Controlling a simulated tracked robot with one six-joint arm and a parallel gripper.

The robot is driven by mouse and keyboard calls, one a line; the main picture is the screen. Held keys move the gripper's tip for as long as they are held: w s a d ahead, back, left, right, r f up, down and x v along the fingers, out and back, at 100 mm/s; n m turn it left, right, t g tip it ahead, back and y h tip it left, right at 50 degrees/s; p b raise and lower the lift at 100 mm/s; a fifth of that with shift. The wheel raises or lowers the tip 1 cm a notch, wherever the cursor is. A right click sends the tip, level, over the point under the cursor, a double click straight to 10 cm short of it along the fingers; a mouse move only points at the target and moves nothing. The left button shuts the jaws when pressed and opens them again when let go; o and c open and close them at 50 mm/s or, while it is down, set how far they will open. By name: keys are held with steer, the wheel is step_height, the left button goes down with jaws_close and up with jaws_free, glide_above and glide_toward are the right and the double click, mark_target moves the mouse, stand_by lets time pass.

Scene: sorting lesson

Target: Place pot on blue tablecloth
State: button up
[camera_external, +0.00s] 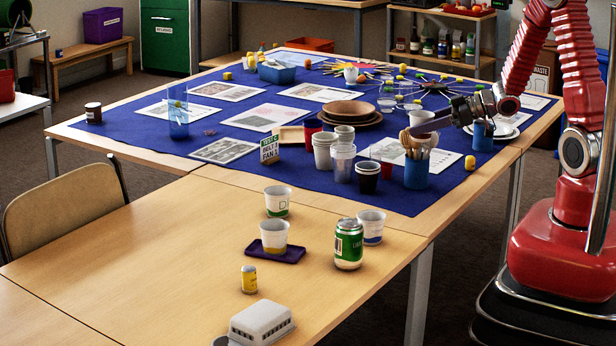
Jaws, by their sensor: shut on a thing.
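My gripper (428,128) reaches in from the right over the blue tablecloth (212,125). It is shut on a small white pot (421,117), partly hidden by the dark fingers. The held pot shows above the brushes in a blue cup (416,172); its exact height over the cloth is hard to tell. Other white pots stand on the bare wood in front: one with a green mark (277,203), one with a yellow band (274,232) on a dark purple tray (276,252), and one with a blue band (371,228).
Bare wood at front left is clear.

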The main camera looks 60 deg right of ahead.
steer(key=shift+f, duration=0.1)
stand_by(0.3)
steer(key=shift+f, duration=7.05)
steer(key=shift+f, duration=0.15)
steer(key=shift+f, duration=1.75)
steer(key=shift+f, duration=0.1)
steer(key=o, duration=1)
steer(key=v, duration=1.2)
